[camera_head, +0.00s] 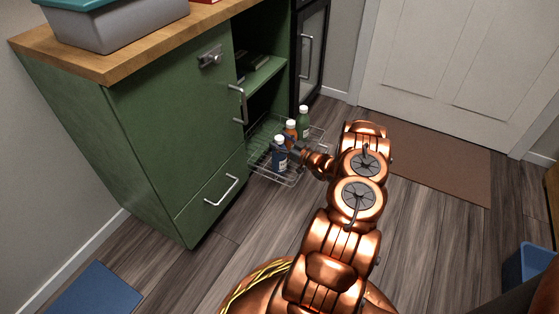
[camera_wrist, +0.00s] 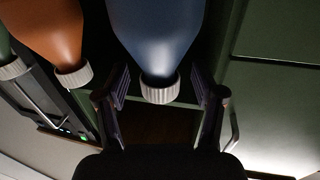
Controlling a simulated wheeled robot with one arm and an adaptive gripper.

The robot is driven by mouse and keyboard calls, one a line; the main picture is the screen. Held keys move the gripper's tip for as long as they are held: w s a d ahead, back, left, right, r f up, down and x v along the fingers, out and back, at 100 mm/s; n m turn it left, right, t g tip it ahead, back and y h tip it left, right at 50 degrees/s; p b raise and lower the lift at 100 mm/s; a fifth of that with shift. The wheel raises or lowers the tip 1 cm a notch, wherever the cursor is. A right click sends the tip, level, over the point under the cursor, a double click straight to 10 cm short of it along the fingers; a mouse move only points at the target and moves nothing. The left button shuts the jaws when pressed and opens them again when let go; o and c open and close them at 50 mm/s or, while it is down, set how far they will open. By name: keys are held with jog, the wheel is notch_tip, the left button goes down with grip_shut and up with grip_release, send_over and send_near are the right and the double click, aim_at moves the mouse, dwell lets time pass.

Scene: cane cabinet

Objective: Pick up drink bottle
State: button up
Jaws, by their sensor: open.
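Three bottles with white caps stand in a pulled-out wire basket (camera_head: 287,182). The blue bottle (camera_head: 279,159) is nearest, the orange bottle (camera_head: 290,134) is behind it, and the green bottle (camera_head: 304,127) is farthest. My gripper (camera_head: 292,149) reaches in from the right, close beside the blue bottle. In the wrist view, my gripper (camera_wrist: 161,105) is open, with its fingers on either side of the blue bottle's cap and neck (camera_wrist: 160,88). Gaps show at both sides, and contact is not visible. The orange bottle (camera_wrist: 48,35) is just left of the left finger.
The green cabinet (camera_head: 160,130) stands left of the basket, its open shelf space above it. A dark glazed cabinet door (camera_head: 309,50) is behind. A brown mat (camera_head: 440,160) lies by the white door (camera_head: 460,60). A blue bin (camera_head: 530,265) is at right.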

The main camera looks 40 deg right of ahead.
jog(key=shift+w, duration=0.25)
jog(key=shift+c, duration=0.2)
grip_shut()
dwell(0.3)
